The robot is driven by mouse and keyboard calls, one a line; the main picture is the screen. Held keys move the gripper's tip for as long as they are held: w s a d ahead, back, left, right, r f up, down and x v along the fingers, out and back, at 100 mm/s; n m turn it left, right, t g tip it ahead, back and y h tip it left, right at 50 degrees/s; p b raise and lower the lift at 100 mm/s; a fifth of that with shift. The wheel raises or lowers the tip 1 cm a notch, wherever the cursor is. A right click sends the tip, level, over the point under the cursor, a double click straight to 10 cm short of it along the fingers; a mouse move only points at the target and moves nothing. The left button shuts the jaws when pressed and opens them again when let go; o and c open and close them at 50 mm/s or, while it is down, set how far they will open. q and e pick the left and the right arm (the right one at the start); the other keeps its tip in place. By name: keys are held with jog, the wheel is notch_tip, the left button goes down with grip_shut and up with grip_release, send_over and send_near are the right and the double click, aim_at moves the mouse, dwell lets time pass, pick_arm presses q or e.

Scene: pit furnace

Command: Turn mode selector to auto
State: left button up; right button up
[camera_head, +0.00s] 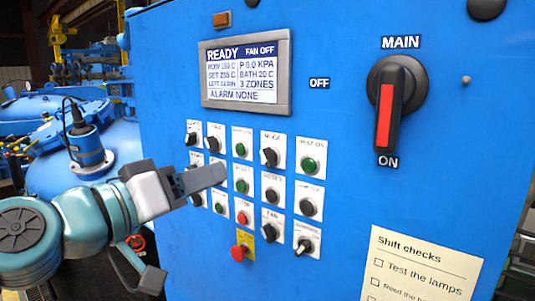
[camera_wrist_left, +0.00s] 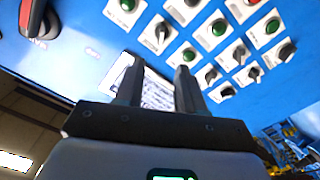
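The mode selector (camera_head: 269,157) is a black knob on a white plate in the top row of the panel, just left of the HEAT ON lamp. Its handle is slanted, but its position marks are too small to read. It also shows upside down in the left wrist view (camera_wrist_left: 160,34), beyond the fingertips. My left gripper (camera_head: 216,174) is in front of the panel's left button columns, left of and slightly below the selector. In the left wrist view its two fingers (camera_wrist_left: 157,78) are apart with nothing between them. My right gripper is not in view.
The blue cabinet (camera_head: 340,200) carries a display (camera_head: 244,74) reading READY, a red-handled MAIN switch (camera_head: 398,95), and several close-set knobs and lamps. A red stop knob (camera_head: 240,252) sits at the bottom left. A checklist (camera_head: 420,268) hangs lower right.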

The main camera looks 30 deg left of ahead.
aim_at(264, 157)
pick_arm(q)
jog(key=w, duration=1.2)
jog(key=shift+w+d+f+p, duration=0.1)
jog(key=shift+w+d+p, duration=0.2)
jog(key=shift+d+p, duration=0.1)
jog(key=shift+w+a, duration=0.2)
jog(key=shift+w, duration=0.2)
jog(key=shift+w+d, duration=0.1)
jog(key=shift+d, duration=0.15)
jog(key=shift+a, duration=0.1)
grip_shut()
